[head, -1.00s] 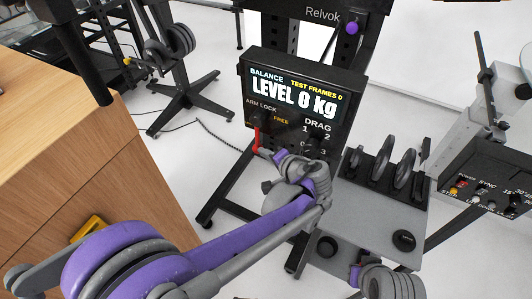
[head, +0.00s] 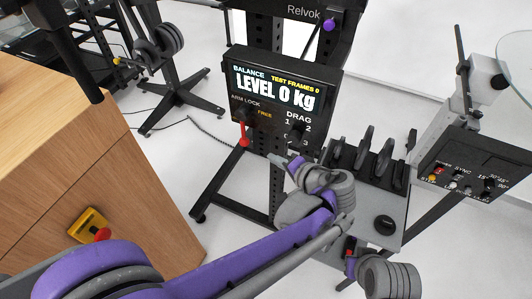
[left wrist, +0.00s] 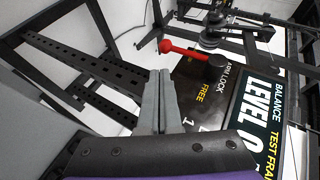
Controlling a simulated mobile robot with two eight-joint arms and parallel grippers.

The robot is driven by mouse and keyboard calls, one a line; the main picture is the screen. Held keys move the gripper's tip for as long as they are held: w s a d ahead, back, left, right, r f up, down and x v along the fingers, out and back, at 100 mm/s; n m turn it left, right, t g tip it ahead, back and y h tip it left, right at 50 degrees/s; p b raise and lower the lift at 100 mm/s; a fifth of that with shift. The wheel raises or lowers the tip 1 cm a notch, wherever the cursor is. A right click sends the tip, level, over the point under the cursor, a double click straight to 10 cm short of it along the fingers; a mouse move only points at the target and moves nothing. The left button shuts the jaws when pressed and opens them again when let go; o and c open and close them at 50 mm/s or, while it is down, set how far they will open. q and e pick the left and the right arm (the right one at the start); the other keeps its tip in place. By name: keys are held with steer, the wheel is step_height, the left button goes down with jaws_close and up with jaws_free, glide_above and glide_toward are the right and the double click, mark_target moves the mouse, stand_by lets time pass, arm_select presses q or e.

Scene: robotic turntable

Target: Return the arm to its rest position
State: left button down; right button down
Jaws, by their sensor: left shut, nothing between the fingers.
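My left gripper (head: 278,160) is shut and empty. In the head view it is in front of the lower edge of the black balance panel (head: 232,78), right of and below the red arm lock lever (head: 243,135). The lever hangs down from its pivot, and the gripper is apart from it. In the left wrist view the closed grey fingers (left wrist: 160,75) point toward the panel, with the red lever (left wrist: 180,50) beyond their tips. My right gripper (head: 350,262) seems to be at the bottom right, but its fingers are not clear.
A grey shelf with black slotted holders (head: 365,160) stands right of the panel. A control box (head: 480,160) is at the far right. A wooden cabinet (head: 130,180) with a yellow fitting (head: 88,225) is at the left. A black stand (head: 178,95) is behind.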

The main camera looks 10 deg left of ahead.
arm_select(q)
steer(key=shift+s+d+r, duration=0.25)
steer(key=shift+s+d, duration=0.15)
steer(key=s+a+n+g+h+p, duration=0.2)
steer(key=s+a+g+h+p, duration=0.15)
steer(key=s+a, duration=0.55)
steer(key=s+a+r+n+h+p, duration=0.2)
steer(key=s+a+n+h+p, duration=0.2)
steer(key=s, duration=0.5)
steer(key=shift+s+a+r+h+p, duration=0.25)
steer(key=shift+a+h+p, duration=0.2)
steer(key=shift+a+p, duration=0.7)
steer(key=shift+d, duration=0.15)
